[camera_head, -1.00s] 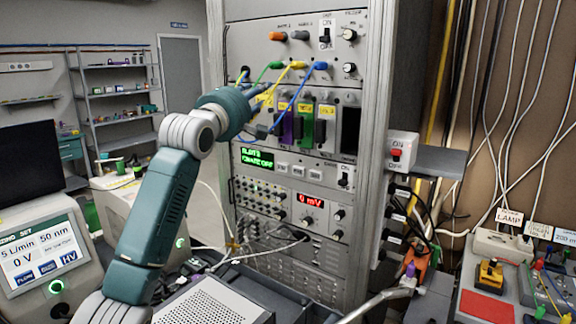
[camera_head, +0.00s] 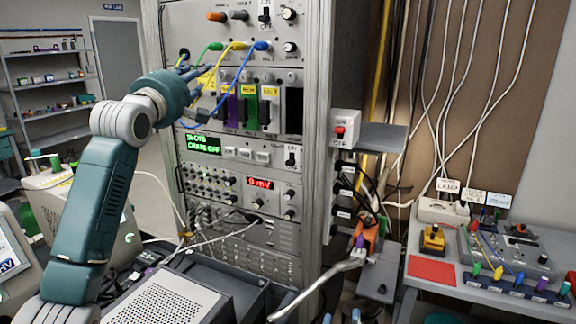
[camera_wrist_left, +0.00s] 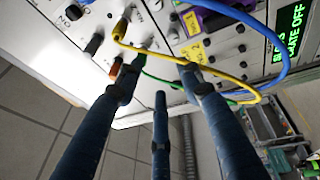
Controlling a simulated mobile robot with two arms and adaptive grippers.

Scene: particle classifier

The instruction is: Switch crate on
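The crate (camera_head: 275,137) is in the metal rack, with purple, green and grey modules in its slots and a dark gap at the right. Its green display (camera_head: 201,144) reads CRATE OFF, and the words also show in the left wrist view (camera_wrist_left: 292,35). A small toggle switch (camera_head: 291,156) is right of the display. My left gripper (camera_head: 200,84) is in front of the rack's left side, by the cables. In the left wrist view its dark fingers (camera_wrist_left: 160,80) are spread and empty, with a yellow cable close to one.
Yellow (camera_head: 215,65), blue (camera_head: 238,80) and green cables hang in front of the crate. A white ON/OFF box with a red switch (camera_head: 340,132) is on the rack's right side. A bench with a red pad (camera_head: 432,270) stands at right.

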